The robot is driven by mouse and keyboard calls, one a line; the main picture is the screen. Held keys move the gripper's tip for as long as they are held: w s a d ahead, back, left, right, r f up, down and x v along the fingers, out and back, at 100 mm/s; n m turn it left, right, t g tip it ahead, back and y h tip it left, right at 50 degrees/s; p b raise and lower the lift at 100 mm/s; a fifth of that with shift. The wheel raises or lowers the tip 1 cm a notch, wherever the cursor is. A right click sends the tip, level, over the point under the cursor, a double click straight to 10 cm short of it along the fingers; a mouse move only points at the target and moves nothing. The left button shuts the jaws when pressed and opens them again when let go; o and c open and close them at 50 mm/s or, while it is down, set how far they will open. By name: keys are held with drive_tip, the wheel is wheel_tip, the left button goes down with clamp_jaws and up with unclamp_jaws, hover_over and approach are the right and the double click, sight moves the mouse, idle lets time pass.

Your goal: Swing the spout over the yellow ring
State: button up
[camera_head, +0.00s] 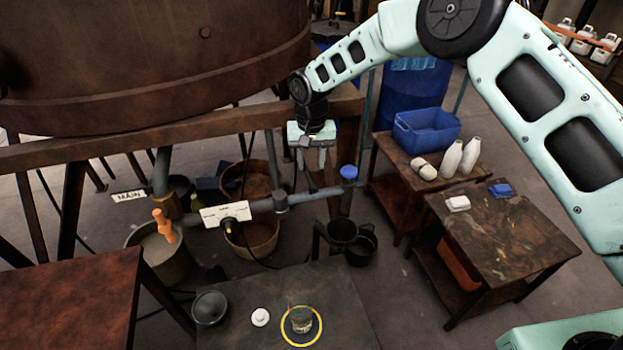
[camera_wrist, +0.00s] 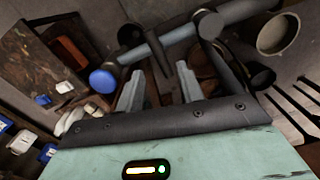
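The yellow ring (camera_head: 286,339) lies on the dark table at the front and surrounds a small grey jar (camera_head: 301,317). The spout (camera_head: 318,196) is a grey pipe running right from a collar, with a blue knob (camera_head: 349,172) at its far end. It points right, away from over the ring. My gripper (camera_head: 313,180) points down above the spout, its fingers apart with nothing visible between them. In the wrist view, the blue knob (camera_wrist: 103,81) is just left of the left finger and the pipe (camera_wrist: 172,38) crosses beyond the fingertips (camera_wrist: 160,75). Whether the fingers touch the spout I cannot tell.
An orange-handled valve (camera_head: 164,226) and a white label plate (camera_head: 224,213) sit on the pipe left of the collar. A grey cup (camera_head: 209,308) and white knob (camera_head: 260,317) share the ring's table. Black buckets (camera_head: 361,245) stand below the spout.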

sight(311, 178)
wheel_tip(311, 178, down, 9)
drive_tip(key=shift+r+p, duration=0.2)
drive_tip(key=shift+p, duration=0.95)
clamp_jaws()
